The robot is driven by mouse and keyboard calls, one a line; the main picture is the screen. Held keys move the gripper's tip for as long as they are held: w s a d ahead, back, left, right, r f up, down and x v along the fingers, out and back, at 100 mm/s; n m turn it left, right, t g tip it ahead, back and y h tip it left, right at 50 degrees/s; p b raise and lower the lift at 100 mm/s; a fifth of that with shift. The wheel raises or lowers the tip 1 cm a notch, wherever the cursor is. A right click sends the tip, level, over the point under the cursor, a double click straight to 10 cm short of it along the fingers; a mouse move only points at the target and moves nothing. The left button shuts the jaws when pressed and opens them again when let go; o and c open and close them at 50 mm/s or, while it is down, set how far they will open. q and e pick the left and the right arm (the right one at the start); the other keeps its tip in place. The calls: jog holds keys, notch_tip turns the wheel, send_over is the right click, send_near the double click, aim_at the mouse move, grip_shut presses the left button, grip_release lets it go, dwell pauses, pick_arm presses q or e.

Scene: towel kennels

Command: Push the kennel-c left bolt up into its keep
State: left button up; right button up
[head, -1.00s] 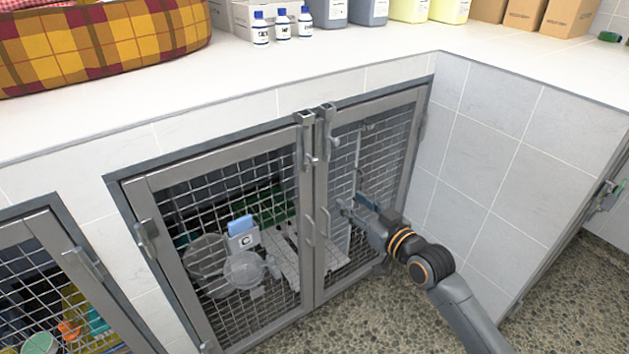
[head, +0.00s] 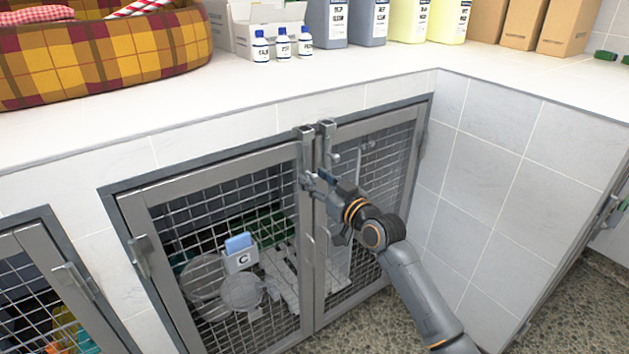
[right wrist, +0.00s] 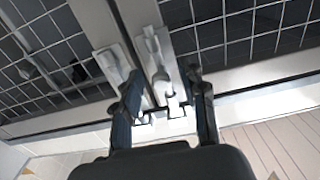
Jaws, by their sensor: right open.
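My right gripper (head: 317,180) is open at the meeting stiles, just below the bolts. In the right wrist view, which looks upside down, the open fingers (right wrist: 165,108) stand in front of the stiles. The left bolt seems to be the right-hand one (right wrist: 155,58) there. Contact cannot be told. My left gripper is out of view.
The right door's bolt (head: 328,155) stands close beside the left one. The worktop (head: 240,100) overhangs above, with small bottles (head: 283,47) and a plaid bed (head: 100,55). A tiled wall (head: 490,170) closes the right side.

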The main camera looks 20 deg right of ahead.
aim_at(307, 159)
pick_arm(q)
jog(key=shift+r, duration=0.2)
pick_arm(e)
jog(key=shift+w+a, duration=0.15)
jog(key=shift+w, duration=0.25)
grip_shut()
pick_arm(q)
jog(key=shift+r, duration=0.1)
pick_arm(e)
jog(key=shift+r, duration=0.1)
